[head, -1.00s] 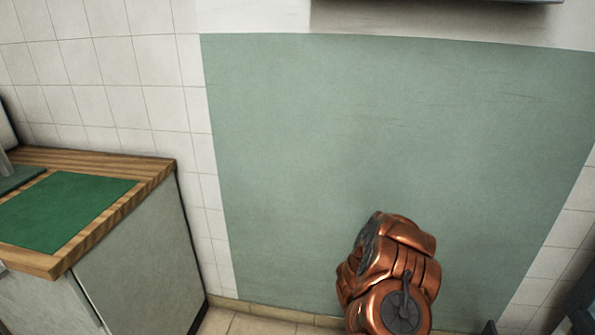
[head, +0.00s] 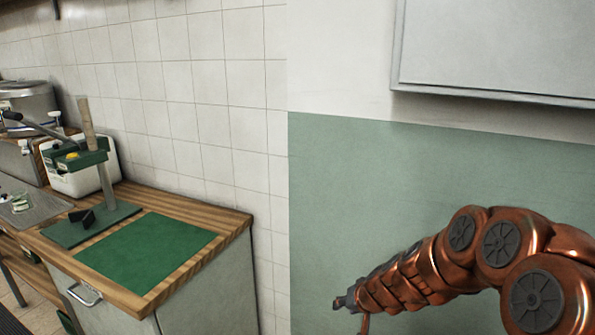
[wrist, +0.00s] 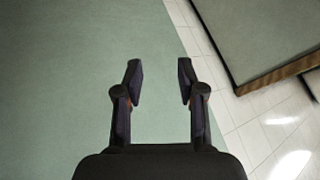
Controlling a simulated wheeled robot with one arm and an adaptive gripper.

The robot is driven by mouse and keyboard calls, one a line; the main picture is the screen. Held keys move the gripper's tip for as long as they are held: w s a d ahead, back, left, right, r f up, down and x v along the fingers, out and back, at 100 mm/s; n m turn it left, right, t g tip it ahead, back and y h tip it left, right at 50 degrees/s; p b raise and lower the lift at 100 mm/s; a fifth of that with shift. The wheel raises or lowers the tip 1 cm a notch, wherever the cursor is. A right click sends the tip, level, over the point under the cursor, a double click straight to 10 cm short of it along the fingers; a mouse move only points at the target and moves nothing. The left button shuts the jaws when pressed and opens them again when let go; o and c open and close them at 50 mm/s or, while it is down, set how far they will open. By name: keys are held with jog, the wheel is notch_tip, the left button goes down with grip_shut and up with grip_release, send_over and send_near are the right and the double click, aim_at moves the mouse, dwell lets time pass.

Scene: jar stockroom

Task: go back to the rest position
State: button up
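My gripper (wrist: 159,82) shows in the wrist view with its two dark fingers apart and nothing between them. The fingers are too small there to make out. The gripper touches nothing that I can see.
A wood-topped counter (head: 232,222) stands at the left with a green mat (head: 145,250) and a lever press (head: 103,180) on it. A white container (head: 85,172) and a metal pot (head: 30,100) stand behind. A grey-framed panel (head: 490,50) hangs at the upper right.

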jog(key=s+a+r+n+g+y+p, duration=0.1)
jog(key=s+a+r+g+p, duration=0.15)
jog(key=s+r, duration=0.55)
jog(key=s+a+r+n+g+p, duration=0.1)
jog(key=s+a+r+g+p, duration=0.15)
jog(key=s+r, duration=0.5)
jog(key=s+d+r+g+h+p, duration=0.1)
jog(key=s+d, duration=0.4)
jog(key=s, duration=0.7)
jog(key=s+d+r+m+g+h+p, duration=0.1)
jog(key=s+d+r+p, duration=0.4)
jog(key=s, duration=0.7)
jog(key=shift+s+d+r+g+h, duration=0.15)
jog(key=shift+s+r+g+h, duration=0.2)
jog(key=shift+r+g+h, duration=0.55)
jog(key=shift+f, duration=0.3)
